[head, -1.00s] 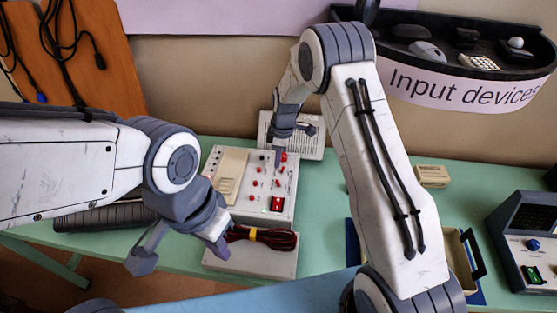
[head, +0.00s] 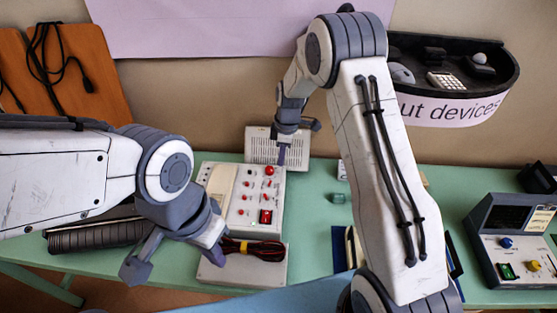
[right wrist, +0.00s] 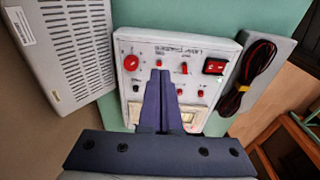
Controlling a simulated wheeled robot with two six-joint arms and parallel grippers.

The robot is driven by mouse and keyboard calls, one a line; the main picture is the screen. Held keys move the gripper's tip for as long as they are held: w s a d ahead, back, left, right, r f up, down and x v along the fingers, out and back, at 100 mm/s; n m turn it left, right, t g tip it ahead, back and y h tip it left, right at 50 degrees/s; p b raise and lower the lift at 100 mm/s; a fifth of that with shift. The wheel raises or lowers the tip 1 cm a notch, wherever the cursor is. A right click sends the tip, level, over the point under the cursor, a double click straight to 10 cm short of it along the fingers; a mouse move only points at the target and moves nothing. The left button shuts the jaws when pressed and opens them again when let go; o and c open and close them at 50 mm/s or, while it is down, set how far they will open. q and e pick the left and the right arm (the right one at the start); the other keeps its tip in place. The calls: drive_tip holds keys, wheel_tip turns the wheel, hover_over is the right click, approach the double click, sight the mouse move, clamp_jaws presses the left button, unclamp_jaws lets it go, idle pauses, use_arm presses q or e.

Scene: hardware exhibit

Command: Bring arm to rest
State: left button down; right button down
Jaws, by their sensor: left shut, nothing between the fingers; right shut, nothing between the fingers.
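My right arm reaches up and bends over toward the back of the green table. My right gripper (head: 282,157) points down by the upper right edge of a white control panel (head: 238,225). In the right wrist view the right gripper's (right wrist: 163,75) two fingers lie together, with nothing between them, in front of the panel's (right wrist: 128,48) switches. I cannot tell whether the tips touch it. My left arm comes in from the left. My left gripper (head: 175,258) hangs low near the table's front, empty and shut, left of the cable bundle.
The panel has a red knob (head: 269,170) and a red rocker switch (head: 266,216). A grey vented box (head: 262,147) stands behind it. A black and red cable bundle (head: 262,249) lies in front on a grey box. A console (head: 515,240) stands at the right. A shelf (head: 440,105) hangs above.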

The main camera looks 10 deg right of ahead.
drive_tip(key=shift+d, duration=0.1)
idle(0.3)
drive_tip(key=s+a+r+m+b, duration=0.1)
drive_tip(key=s+a+r+m, duration=0.1)
drive_tip(key=s+a+r, duration=0.4)
drive_tip(key=s+a+r+m+b, duration=0.1)
drive_tip(key=s+a+r, duration=0.35)
drive_tip(key=s, duration=0.35)
drive_tip(key=s+r+m, duration=0.1)
drive_tip(key=s+m, duration=0.1)
drive_tip(key=s, duration=0.8)
drive_tip(key=s+d+r+m+b, duration=0.1)
drive_tip(key=s+r+m, duration=0.1)
drive_tip(key=s, duration=0.8)
drive_tip(key=shift+s, duration=0.15)
